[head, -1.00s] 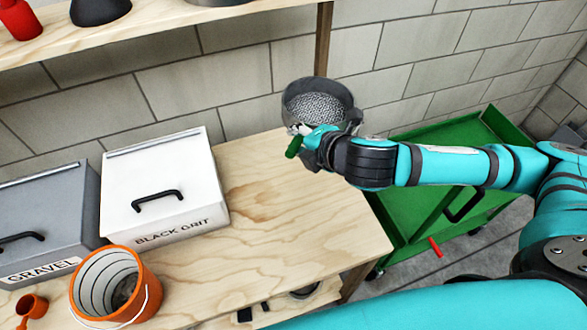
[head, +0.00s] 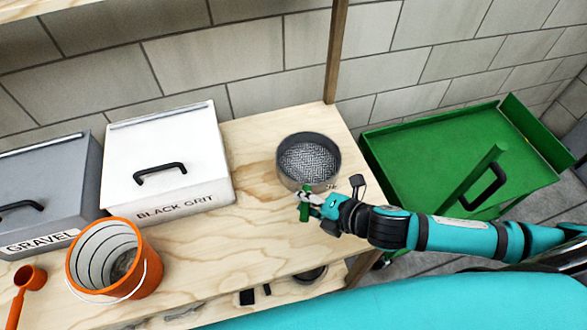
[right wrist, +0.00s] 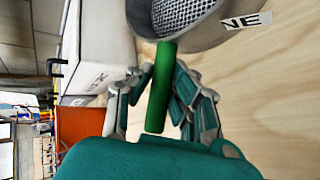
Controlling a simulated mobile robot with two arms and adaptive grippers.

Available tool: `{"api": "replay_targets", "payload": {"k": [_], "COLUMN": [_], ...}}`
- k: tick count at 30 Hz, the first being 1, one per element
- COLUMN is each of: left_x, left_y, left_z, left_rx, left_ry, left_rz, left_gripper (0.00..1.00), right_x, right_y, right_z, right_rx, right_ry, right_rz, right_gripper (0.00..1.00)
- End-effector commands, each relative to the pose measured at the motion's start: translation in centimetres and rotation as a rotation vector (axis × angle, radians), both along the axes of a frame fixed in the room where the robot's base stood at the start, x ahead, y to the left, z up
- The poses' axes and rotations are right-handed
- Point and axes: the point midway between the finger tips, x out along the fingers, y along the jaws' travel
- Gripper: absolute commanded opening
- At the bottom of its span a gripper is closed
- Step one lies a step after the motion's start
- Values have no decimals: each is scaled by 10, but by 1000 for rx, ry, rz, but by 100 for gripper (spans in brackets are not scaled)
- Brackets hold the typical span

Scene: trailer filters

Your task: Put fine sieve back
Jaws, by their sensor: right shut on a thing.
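The fine sieve (head: 308,162) is a round grey pan with a metal mesh and a green handle (head: 304,207). It is at the right end of the wooden bench, level, on or just above the top; I cannot tell which. My right gripper (head: 311,203) is shut on the green handle, at the near side of the sieve. In the right wrist view the handle (right wrist: 161,88) runs between the fingers, and a label ending in "NE" (right wrist: 247,20) shows on the sieve's side. My left gripper is not in view.
A white BLACK GRIT box (head: 200,150) and a grey GRAVEL box (head: 45,180) stand on the bench (head: 255,240) to the left. An orange bucket (head: 140,280) and orange scoop (head: 30,278) are in front. A green cart (head: 450,145) stands right of the bench. A post (head: 336,50) rises behind.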

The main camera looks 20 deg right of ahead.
Motion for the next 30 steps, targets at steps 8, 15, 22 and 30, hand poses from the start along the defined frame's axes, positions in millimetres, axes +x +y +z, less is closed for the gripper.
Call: {"api": "replay_targets", "payload": {"k": [8,15,22,30], "left_x": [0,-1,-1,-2], "left_y": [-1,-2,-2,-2], "left_z": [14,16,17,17], "left_rx": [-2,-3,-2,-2], "left_ry": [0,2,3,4], "left_rz": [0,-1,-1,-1], "left_gripper": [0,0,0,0], "right_x": [74,98,97,97], "right_y": [4,5,5,5], "right_z": [-3,-10,-39,-44], "right_rx": [0,1,0,1], "right_ry": [-4,0,4,1], "right_rz": [-1,-1,-1,0], "right_gripper": [0,0,0,0]}}
